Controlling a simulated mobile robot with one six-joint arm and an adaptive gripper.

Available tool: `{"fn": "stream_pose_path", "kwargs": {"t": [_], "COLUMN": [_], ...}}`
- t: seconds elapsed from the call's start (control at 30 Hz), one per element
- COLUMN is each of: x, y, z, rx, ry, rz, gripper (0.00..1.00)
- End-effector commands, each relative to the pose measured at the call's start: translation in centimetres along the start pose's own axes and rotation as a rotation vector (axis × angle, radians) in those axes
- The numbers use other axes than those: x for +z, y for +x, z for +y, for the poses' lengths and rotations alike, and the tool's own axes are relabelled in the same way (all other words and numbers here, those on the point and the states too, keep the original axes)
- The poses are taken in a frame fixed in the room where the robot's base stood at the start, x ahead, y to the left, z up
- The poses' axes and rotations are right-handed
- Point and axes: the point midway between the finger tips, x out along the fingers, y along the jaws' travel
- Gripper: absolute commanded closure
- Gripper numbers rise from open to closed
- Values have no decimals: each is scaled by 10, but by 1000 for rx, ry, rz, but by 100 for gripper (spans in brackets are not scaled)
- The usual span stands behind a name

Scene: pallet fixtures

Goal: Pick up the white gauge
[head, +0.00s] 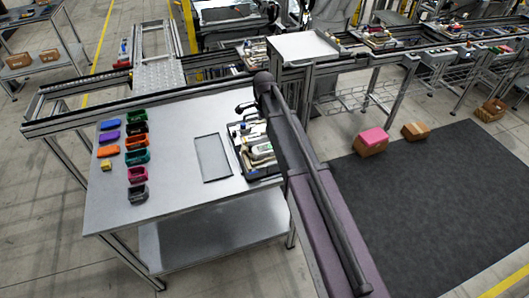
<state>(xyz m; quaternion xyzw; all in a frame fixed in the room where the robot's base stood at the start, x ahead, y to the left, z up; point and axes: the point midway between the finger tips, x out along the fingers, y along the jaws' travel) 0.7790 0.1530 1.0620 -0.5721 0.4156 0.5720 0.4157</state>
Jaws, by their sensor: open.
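The white gauge (261,151), a pale body with a greenish patch, lies among other parts in a dark fixture tray (247,171) at the right end of the grey table. My arm crosses the right side of this tray and hides part of it. My gripper (244,107) appears as a small dark shape at the tray's far end, left of my arm's joint. It is open and apart from the gauge. Its fingers are too small to make out clearly.
A flat grey plate (212,157) lies left of the tray. Several coloured bins (137,157) and flat coloured pieces (109,138) stand at the table's left. A conveyor rail (190,93) runs along the back. Bare tabletop (175,150) lies between bins and plate.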

Motion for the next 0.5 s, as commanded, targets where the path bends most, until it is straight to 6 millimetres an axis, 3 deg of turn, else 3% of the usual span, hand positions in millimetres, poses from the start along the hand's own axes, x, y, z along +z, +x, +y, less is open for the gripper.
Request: {"fn": "stream_pose_path", "kwargs": {"t": [0.5], "x": [0], "y": [41], "z": [0], "rx": [0], "ry": [0], "rz": [0], "gripper": [0]}}
